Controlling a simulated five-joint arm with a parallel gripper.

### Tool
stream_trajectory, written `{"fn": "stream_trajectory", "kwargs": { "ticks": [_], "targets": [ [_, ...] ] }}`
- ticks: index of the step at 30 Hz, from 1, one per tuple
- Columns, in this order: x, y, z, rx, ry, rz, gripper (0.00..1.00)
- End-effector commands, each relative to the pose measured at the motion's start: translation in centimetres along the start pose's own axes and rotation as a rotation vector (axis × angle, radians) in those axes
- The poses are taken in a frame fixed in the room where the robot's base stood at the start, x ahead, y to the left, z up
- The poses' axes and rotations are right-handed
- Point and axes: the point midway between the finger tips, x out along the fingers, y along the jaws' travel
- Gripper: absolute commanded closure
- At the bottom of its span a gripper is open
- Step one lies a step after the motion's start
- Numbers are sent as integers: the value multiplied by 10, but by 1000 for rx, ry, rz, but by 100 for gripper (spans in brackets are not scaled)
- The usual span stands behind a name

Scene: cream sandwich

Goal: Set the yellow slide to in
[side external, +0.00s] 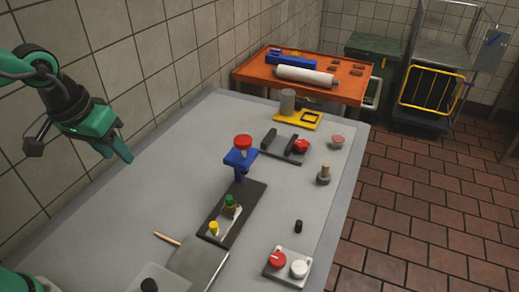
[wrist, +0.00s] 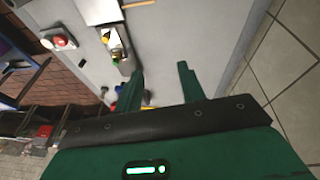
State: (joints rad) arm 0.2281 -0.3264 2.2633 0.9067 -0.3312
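Two yellow things could be the slide; I cannot tell which. One is a flat yellow piece with a dark square frame (side external: 300,119), beside a grey cylinder (side external: 288,101) at the far end of the table. The other is a small yellow knob (side external: 213,229) on a dark plate (side external: 245,215), near a green knob (side external: 230,202); it also shows in the wrist view (wrist: 116,57). My gripper (side external: 122,142) hangs over the table's left edge, away from both. In the wrist view my gripper (wrist: 161,82) has its fingers apart with nothing between them.
A blue stand with a red top (side external: 242,143) rises beside the dark plate. Red and white knobs (side external: 288,265) sit at the front right. A peg (side external: 323,176) and a red knob (side external: 301,146) stand farther back. The table's left side (side external: 125,200) is clear.

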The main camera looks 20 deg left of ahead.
Motion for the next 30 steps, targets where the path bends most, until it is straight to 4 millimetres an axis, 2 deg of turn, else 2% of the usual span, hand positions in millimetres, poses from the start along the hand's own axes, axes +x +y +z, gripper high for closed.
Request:
{"fn": "stream_trajectory", "kwargs": {
  "ticks": [11,21,25,30],
  "targets": [
    [53,67,-19,-68,-138,-25,61],
    [110,128,-13,-127,-237,-83,61],
    [126,144,-8,-144,-259,-104,61],
    [138,154,-4,-156,-273,-118,61]
  ]
}}
